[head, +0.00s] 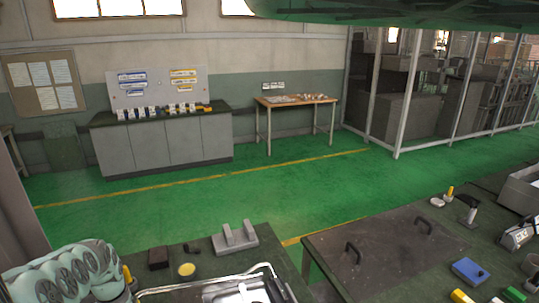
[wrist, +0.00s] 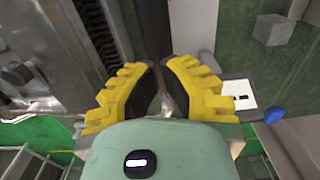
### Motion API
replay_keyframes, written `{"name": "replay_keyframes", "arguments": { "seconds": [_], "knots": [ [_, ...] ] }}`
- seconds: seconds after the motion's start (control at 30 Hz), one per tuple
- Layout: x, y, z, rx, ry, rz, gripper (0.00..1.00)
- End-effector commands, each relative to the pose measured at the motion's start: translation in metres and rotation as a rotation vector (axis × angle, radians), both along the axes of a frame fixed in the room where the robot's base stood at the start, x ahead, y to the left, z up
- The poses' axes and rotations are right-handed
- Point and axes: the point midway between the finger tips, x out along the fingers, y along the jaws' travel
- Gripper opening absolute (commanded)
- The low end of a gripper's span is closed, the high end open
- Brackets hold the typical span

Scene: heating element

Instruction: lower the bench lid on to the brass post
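On the bench at right in the head view lies a flat dark panel (head: 395,252) with two black handles; it may be the bench lid, but I cannot be sure. No brass post is clearly identifiable; a small yellow-topped round piece (head: 187,269) sits on the near left bench. My pale green arm shows at the bottom left of the head view, its gripper out of sight there. In the wrist view my gripper (wrist: 161,66) has yellow, black-padded fingers with a narrow gap between the tips. Whether they grip the greyish thing seen between them is unclear.
A grey bracket (head: 235,238) and a metal-framed tray (head: 225,290) occupy the near bench. Tools, a blue box (head: 470,271) and yellow pieces crowd the right bench. Green floor lies open beyond. Dark ribbed metalwork (wrist: 50,55) is close left of the fingers in the wrist view.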

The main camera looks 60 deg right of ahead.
Motion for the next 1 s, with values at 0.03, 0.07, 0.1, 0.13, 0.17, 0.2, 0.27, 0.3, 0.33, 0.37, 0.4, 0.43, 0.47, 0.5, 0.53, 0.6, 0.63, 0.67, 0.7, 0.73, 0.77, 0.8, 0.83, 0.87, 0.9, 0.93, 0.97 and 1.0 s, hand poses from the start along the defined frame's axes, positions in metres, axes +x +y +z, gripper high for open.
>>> {"name": "replay_keyframes", "arguments": {
  "seconds": [0.03, 0.07, 0.1, 0.13, 0.17, 0.2, 0.27, 0.3, 0.33, 0.37, 0.4, 0.43, 0.47, 0.5, 0.53, 0.6, 0.63, 0.67, 0.7, 0.73, 0.77, 0.8, 0.83, 0.87, 0.9, 0.93, 0.97, 1.0],
  "knots": [
    [-0.0007, -0.0018, -0.0095, -0.001, -0.001, -0.005, 0.0],
    [-0.0006, -0.002, -0.0111, -0.001, -0.001, -0.005, 0.0],
    [-0.0006, -0.0021, -0.0126, -0.001, -0.001, -0.006, 0.0],
    [-0.0006, -0.0023, -0.0132, -0.001, -0.001, -0.006, 0.0],
    [-0.0006, -0.0023, -0.0136, -0.001, -0.001, -0.006, 0.0],
    [-0.0007, -0.0024, -0.0136, -0.001, -0.001, -0.006, 0.0],
    [-0.0007, -0.0026, -0.0132, -0.001, -0.001, -0.006, 0.0],
    [-0.0007, -0.0026, -0.0128, -0.001, -0.001, -0.006, 0.0],
    [-0.0008, -0.0026, -0.0126, -0.001, -0.001, -0.006, 0.0],
    [-0.0008, -0.0026, -0.0125, -0.001, -0.001, -0.006, 0.0],
    [-0.0008, -0.0027, -0.0124, -0.001, 0.0, -0.006, 0.0],
    [-0.0008, -0.0027, -0.0124, -0.001, 0.0, -0.006, 0.0],
    [-0.0007, -0.0026, -0.0124, -0.001, -0.001, -0.006, 0.0],
    [-0.0008, -0.0027, -0.0125, -0.001, 0.0, -0.006, 0.0],
    [-0.0008, -0.0027, -0.0126, -0.001, 0.0, -0.006, 0.0],
    [-0.0008, -0.0026, -0.0132, -0.001, 0.0, -0.006, 0.0],
    [-0.0008, -0.0026, -0.0136, -0.001, 0.0, -0.006, 0.0],
    [-0.0008, -0.0026, -0.014, -0.001, 0.0, -0.006, 0.0],
    [-0.0007, -0.0025, -0.0145, -0.001, 0.0, -0.006, 0.0],
    [-0.0007, -0.0025, -0.015, -0.001, 0.0, -0.006, 0.0],
    [-0.0007, -0.0024, -0.0155, -0.001, 0.0, -0.006, 0.0],
    [-0.0008, -0.0024, -0.0162, -0.001, 0.0, -0.005, 0.0],
    [-0.0007, -0.0023, -0.0166, -0.001, 0.0, -0.005, 0.0],
    [-0.0007, -0.0023, -0.017, -0.001, 0.0, -0.005, 0.0],
    [-0.0006, -0.0022, -0.0176, -0.001, 0.0, -0.005, 0.0],
    [-0.0007, -0.0023, -0.0181, -0.001, 0.0, -0.005, 0.0],
    [-0.0007, -0.0022, -0.0185, -0.001, 0.0, -0.005, 0.0],
    [-0.0007, -0.0022, -0.0191, -0.001, 0.0, -0.005, 0.0]
  ]
}}
